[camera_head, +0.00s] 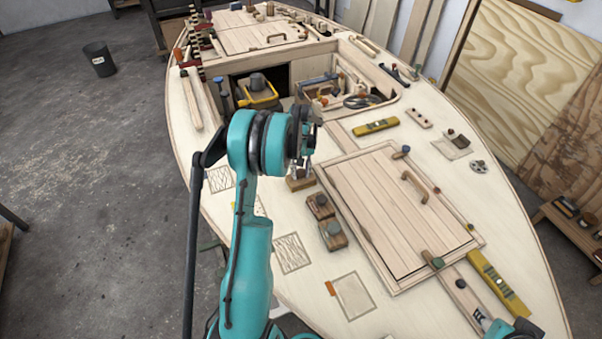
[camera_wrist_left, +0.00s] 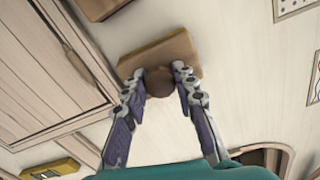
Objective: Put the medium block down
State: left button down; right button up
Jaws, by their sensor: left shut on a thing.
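My left gripper (camera_head: 302,172) is above the deck, left of the hatch. In the left wrist view its two fingers (camera_wrist_left: 160,82) are closed on the round brown knob of a wooden block (camera_wrist_left: 160,52). The held block (camera_head: 299,184) shows partly below the gripper in the head view. I cannot tell whether its underside touches the deck. Two similar knobbed blocks, one nearer the gripper (camera_head: 320,206) and one further toward the front (camera_head: 333,236), stand on the deck. My right gripper cannot be made out.
Hatched marked patches (camera_head: 291,254) and a plain outlined patch (camera_head: 352,297) lie on the deck left of the hatch (camera_head: 400,210). A yellow level (camera_head: 376,127) lies behind the hatch. An open cockpit with tools (camera_head: 257,96) is further back.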

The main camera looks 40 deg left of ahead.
pick_arm(q)
jog(key=shift+d+r, duration=0.1)
jog(key=shift+f, duration=0.2)
jog(key=c, duration=1.2)
grip_release()
jog(key=shift+r, duration=0.1)
